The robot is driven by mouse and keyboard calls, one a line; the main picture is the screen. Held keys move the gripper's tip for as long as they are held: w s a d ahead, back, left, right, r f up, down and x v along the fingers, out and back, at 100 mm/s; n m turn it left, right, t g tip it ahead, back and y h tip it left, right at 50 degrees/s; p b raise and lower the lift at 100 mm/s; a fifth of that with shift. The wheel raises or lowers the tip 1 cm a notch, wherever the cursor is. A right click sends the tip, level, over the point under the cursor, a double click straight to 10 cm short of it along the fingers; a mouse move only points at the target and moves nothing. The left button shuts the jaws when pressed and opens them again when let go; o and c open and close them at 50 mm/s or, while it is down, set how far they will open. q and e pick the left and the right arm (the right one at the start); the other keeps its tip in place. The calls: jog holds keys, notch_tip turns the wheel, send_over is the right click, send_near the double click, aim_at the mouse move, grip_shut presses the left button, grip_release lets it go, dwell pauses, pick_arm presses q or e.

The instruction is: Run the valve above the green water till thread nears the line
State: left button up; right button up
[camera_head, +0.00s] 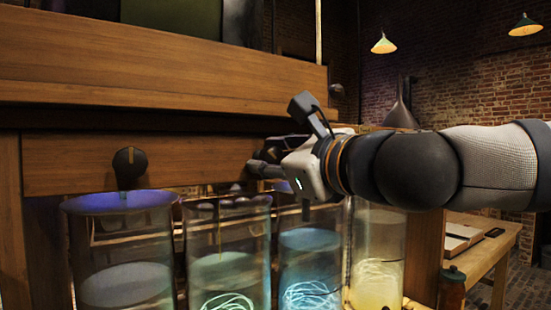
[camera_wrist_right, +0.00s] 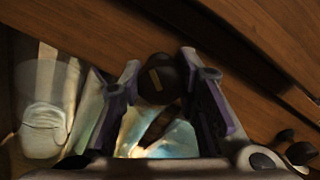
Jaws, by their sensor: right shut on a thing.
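The green-water jar (camera_head: 228,262) is second from the left, with a pale coil of thread (camera_head: 228,301) low in it. A thin strand hangs inside near its top. My right gripper (camera_head: 258,169) reaches in from the right at the wooden rail, above the jars. The fingers hide this knob in the head view. I cannot make out the line on the jar. My left gripper is not in view.
A purple-topped jar (camera_head: 122,255) stands at left under another black knob (camera_head: 130,165). A blue jar (camera_head: 310,262) and a yellow jar (camera_head: 377,260) stand to the right of the green one. A wooden shelf (camera_head: 160,75) overhangs the rail. A side table (camera_head: 480,250) is at right.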

jog(key=shift+r, duration=0.2)
jog(key=m, duration=0.6)
jog(key=shift+f, duration=0.1)
jog(key=m, duration=0.4)
jog(key=shift+m, duration=0.3)
jog(key=o, duration=1.3)
jog(key=v, duration=0.5)
jog(key=shift+d+f, duration=0.1)
